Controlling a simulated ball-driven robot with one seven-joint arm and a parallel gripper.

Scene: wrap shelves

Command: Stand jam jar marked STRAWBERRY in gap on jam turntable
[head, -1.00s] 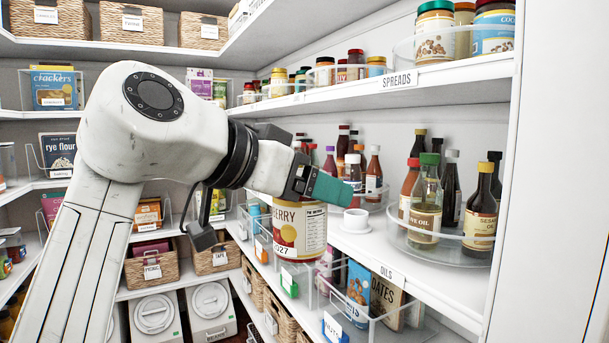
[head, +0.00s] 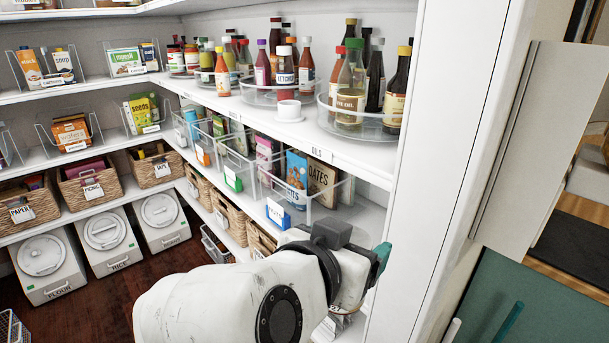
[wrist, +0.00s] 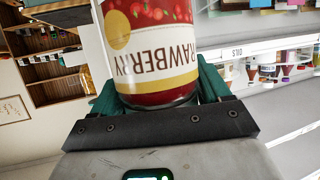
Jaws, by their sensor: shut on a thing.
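My gripper (wrist: 158,92) is shut on the jam jar (wrist: 150,45), its teal fingers on either side of it in the wrist view. The jar's white label reads STRAWBERRY upside down, with red jam showing at the glass end near the gripper. In the head view my gripper (head: 372,265) is low at the right, in front of the shelf unit's right end and below the OILS shelf. There the jar is mostly hidden by my wrist. I cannot make out the jam turntable or its gap; the SPREADS shelf is out of the head view.
The OILS shelf (head: 340,150) carries clear turntables of bottles, including an oil turntable (head: 360,122), and a small white cup (head: 289,110). Below are clear bins with packets (head: 297,175) and wicker baskets (head: 230,215). A white upright panel (head: 440,130) stands close right of my gripper.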

